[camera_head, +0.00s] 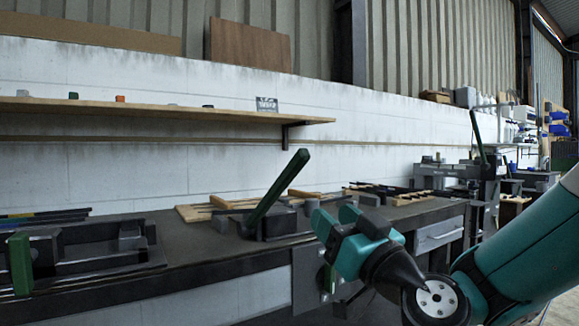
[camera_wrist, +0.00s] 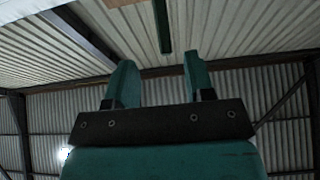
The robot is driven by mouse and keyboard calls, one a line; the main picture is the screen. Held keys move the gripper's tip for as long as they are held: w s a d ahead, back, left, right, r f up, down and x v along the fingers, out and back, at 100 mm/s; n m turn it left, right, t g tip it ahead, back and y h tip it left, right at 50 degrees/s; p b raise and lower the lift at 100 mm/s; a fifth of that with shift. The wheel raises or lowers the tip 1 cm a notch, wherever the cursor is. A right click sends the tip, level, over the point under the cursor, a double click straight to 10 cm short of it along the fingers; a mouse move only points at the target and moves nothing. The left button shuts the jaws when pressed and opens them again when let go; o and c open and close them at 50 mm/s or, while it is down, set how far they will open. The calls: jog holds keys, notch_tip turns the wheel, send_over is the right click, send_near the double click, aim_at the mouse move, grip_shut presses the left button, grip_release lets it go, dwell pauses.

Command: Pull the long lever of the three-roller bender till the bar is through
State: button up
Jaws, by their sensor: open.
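A long dark-green lever (camera_head: 278,188) rises from a dark machine (camera_head: 280,222) on the bench and leans to the right. This looks like the bender; its rollers and bar cannot be made out. My gripper (camera_head: 334,218) is teal, open and empty, to the right of the lever and lower than its top, apart from it in the picture. In the wrist view both fingers of my gripper (camera_wrist: 157,65) stand apart. A green strip, probably the lever (camera_wrist: 162,25), shows beyond the gap between them, at the top edge.
The dark bench (camera_head: 200,262) runs along the white wall. At left sits another machine (camera_head: 90,250) with a short green handle (camera_head: 20,264). Wooden pieces lie behind the lever. A shelf (camera_head: 150,108) hangs above. Another green lever (camera_head: 478,137) stands farther right.

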aim_at(292, 178)
jog(key=p+x, duration=0.6)
jog(key=p, duration=0.1)
jog(key=p+x, duration=0.7)
jog(key=shift+r, duration=0.3)
jog(key=shift+w+a+p, duration=0.5)
jog(key=shift+w+p, duration=0.2)
jog(key=shift+p, duration=0.35)
grip_shut()
